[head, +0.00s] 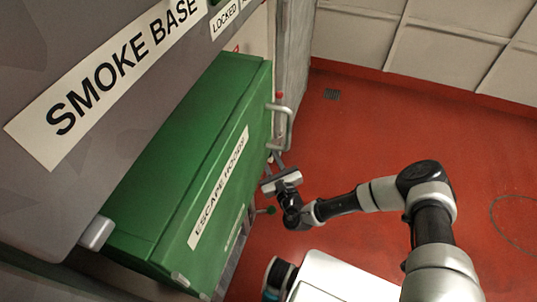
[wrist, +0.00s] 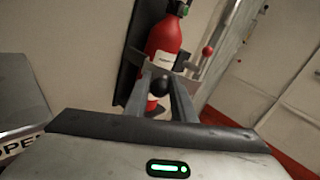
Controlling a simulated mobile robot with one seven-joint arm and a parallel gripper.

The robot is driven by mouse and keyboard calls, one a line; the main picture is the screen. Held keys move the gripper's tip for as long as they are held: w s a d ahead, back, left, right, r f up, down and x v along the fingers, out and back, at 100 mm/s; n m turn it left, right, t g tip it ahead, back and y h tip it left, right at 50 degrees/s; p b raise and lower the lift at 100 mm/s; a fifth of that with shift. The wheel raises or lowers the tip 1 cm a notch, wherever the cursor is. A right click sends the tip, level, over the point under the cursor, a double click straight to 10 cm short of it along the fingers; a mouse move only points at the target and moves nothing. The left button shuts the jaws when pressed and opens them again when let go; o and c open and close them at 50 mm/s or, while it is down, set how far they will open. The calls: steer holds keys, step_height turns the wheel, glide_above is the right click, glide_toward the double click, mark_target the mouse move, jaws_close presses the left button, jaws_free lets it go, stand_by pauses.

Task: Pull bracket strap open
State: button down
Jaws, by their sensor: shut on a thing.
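A red fire extinguisher (wrist: 164,42) stands against a dark backing plate (wrist: 135,50) in the wrist view. A grey metal bracket strap (wrist: 148,70) crosses its front and carries a black ball knob (wrist: 162,85). My gripper (wrist: 163,84) has its two fingers on either side of this knob and is shut on it. In the head view my gripper (head: 275,160) reaches just past the right end of the green cabinet. The extinguisher and strap are hidden from the head view.
The green escape hoods cabinet (head: 190,170) stands close left of my gripper. A metal handle (head: 284,125) sticks out just beyond it. A red ball (wrist: 208,50) tops a lever right of the extinguisher. The red floor (head: 370,130) to the right is clear.

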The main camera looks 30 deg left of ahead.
steer(key=shift+s, duration=0.1)
steer(key=c, duration=1.5)
jaws_free()
steer(key=p+v, duration=0.1)
steer(key=v, duration=1.6)
steer(key=shift+s, duration=0.15)
